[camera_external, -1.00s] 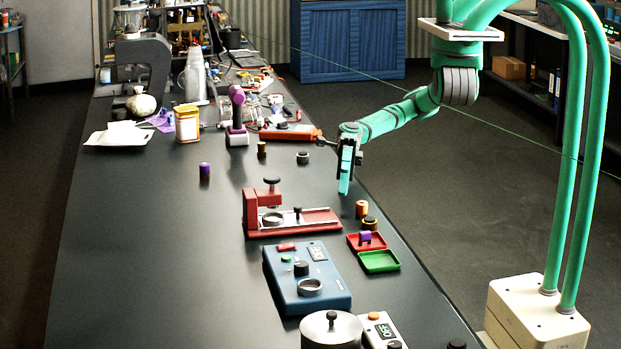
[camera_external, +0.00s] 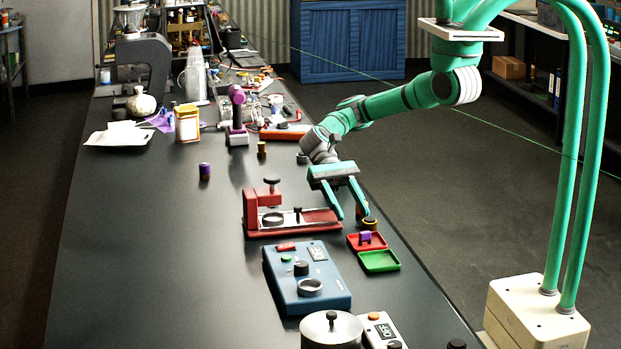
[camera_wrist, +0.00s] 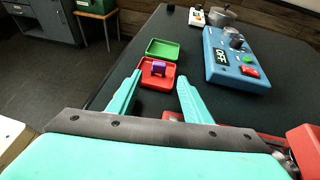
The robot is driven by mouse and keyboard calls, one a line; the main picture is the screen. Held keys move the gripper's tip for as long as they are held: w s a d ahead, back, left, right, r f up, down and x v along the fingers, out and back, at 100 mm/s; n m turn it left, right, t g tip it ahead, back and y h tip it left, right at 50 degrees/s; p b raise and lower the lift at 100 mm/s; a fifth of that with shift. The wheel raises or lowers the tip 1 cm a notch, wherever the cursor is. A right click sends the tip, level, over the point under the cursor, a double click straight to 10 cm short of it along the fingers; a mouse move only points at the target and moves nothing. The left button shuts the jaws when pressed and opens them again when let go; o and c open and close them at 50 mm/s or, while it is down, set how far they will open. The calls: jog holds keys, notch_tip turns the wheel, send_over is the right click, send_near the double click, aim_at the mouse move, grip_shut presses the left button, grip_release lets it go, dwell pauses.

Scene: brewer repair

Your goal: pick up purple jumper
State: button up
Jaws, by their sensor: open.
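The purple jumper (camera_external: 365,237) is a small block lying in the red tray (camera_external: 352,247). It also shows in the wrist view (camera_wrist: 158,68), inside the red tray (camera_wrist: 145,80), ahead of and between my fingertips. My gripper (camera_external: 350,218) is open and empty, with its two green fingers spread and pointing down. In the outside view it is above and a little behind the red tray, apart from the jumper. In the wrist view the fingers (camera_wrist: 157,85) point toward the tray from either side.
A green tray (camera_external: 379,262) sits directly in front of the red one. The blue device (camera_external: 306,275) and a red press fixture (camera_external: 290,222) stand to the left. A brass and dark cylinder (camera_external: 370,222) stands close to my right finger. The bench's right edge is near the trays.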

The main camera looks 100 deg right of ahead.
aim_at(365, 238)
jog(key=shift+r+x, duration=0.15)
jog(key=shift+x, duration=1.75)
jog(key=shift+r+x, duration=0.2)
jog(key=shift+x, duration=1.65)
jog(key=shift+s+a, duration=0.1)
jog(key=shift+a, duration=0.05)
jog(key=c, duration=1.1)
